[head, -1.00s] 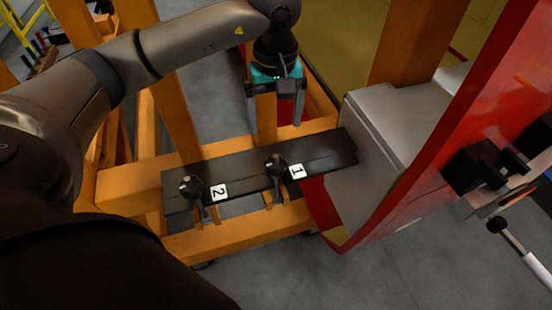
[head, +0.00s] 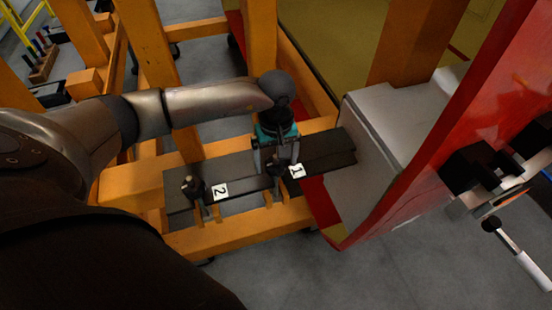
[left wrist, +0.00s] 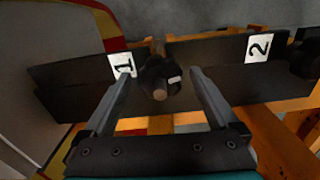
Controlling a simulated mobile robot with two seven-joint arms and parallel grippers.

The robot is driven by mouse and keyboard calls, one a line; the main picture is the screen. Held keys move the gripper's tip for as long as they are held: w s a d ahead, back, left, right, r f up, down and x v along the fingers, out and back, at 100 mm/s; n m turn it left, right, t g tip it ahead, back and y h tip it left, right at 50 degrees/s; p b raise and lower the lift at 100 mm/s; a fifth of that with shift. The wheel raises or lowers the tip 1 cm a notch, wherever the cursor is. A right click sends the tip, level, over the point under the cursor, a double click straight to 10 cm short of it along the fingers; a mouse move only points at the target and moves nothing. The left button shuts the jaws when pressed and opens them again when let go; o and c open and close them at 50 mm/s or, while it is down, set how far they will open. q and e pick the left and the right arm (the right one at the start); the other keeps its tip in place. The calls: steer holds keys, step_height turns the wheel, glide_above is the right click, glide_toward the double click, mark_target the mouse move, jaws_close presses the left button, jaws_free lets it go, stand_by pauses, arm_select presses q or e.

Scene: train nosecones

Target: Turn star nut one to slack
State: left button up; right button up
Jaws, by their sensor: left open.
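Star nut one is a dark knob (left wrist: 160,82) on a threaded stud, beside the white label 1 (left wrist: 123,66) in the left wrist view. In the head view this nut (head: 275,168) is partly hidden by my left gripper (head: 275,157). My left gripper is open, and in the left wrist view its two fingers (left wrist: 163,76) stand either side of the nut, with gaps showing. Star nut two (head: 193,187) sits beside label 2 (head: 220,191) on the left.
A dark clamp plate (head: 327,150) lies across the orange frame (head: 240,233). A grey block (head: 385,120) and a red nosecone panel (head: 440,150) stand to the right. An orange upright (head: 262,40) rises behind my left gripper. Grey floor is clear in front.

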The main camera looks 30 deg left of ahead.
arm_select(q)
steer(key=c, duration=1.4)
